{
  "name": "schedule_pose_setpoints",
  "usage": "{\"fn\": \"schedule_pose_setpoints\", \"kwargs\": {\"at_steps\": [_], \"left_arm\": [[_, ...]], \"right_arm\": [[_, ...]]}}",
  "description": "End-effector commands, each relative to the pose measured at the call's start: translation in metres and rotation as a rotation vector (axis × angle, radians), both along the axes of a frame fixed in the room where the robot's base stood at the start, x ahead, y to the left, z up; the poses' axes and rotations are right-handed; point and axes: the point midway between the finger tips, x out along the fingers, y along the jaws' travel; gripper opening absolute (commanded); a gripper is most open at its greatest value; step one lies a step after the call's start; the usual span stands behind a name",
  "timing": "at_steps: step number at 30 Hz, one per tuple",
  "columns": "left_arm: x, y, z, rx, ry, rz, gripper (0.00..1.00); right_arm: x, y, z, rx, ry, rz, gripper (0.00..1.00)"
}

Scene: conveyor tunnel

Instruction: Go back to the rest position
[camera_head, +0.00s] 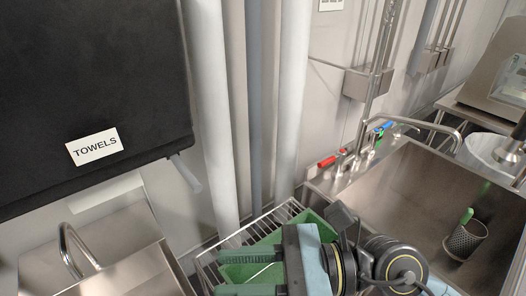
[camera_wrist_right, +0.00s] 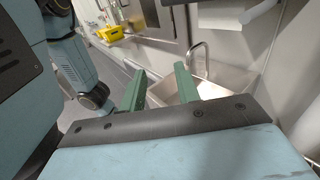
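My right gripper (camera_head: 220,273) shows at the bottom middle of the head view, its two green fingers pointing left over a wire rack. In the right wrist view the right gripper (camera_wrist_right: 160,70) has its fingers apart with nothing between them. My left gripper is not seen in either view.
A wire rack (camera_head: 291,207) with a green container (camera_head: 310,217) lies below my right gripper. A steel sink (camera_head: 400,185) with a faucet (camera_head: 440,130) is to the right and holds a mesh cup (camera_head: 463,240). A small basin (camera_head: 110,270) and a black towel dispenser (camera_head: 90,60) are to the left.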

Motion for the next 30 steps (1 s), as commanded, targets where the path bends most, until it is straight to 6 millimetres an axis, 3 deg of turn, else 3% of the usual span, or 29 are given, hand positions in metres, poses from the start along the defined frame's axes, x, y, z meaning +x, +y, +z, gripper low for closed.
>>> {"fn": "schedule_pose_setpoints", "kwargs": {"at_steps": [3, 6, 9, 11, 14, 18, 22, 25, 26, 30], "left_arm": [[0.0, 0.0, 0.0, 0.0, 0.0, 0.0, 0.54], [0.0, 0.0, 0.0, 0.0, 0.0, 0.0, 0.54], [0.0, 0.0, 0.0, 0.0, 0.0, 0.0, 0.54], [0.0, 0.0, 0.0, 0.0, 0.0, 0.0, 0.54], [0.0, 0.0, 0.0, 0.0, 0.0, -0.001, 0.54], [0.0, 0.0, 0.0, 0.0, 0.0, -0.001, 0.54], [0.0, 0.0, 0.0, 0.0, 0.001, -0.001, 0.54], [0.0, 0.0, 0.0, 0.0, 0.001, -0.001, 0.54], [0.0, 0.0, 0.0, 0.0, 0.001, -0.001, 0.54], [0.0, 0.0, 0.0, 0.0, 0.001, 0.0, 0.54]], "right_arm": [[0.021, -0.013, 0.05, 0.328, 0.274, -0.127, 0.32], [0.049, -0.04, 0.077, 0.588, 0.516, -0.24, 0.32], [0.082, -0.078, 0.085, 0.837, 0.768, -0.361, 0.32], [0.1, -0.103, 0.079, 0.981, 0.923, -0.438, 0.32], [0.125, -0.146, 0.053, 1.213, 1.181, -0.576, 0.32], [0.139, -0.201, -0.013, 1.517, 1.542, -0.794, 0.32], [0.122, -0.237, -0.09, 1.773, 1.867, -1.031, 0.32], [0.093, -0.251, -0.143, 1.928, 2.081, -1.222, 0.32], [0.083, -0.253, -0.156, -1.929, -2.097, 1.253, 0.32], [0.037, -0.256, -0.203, -1.679, -1.878, 1.219, 0.32]]}}
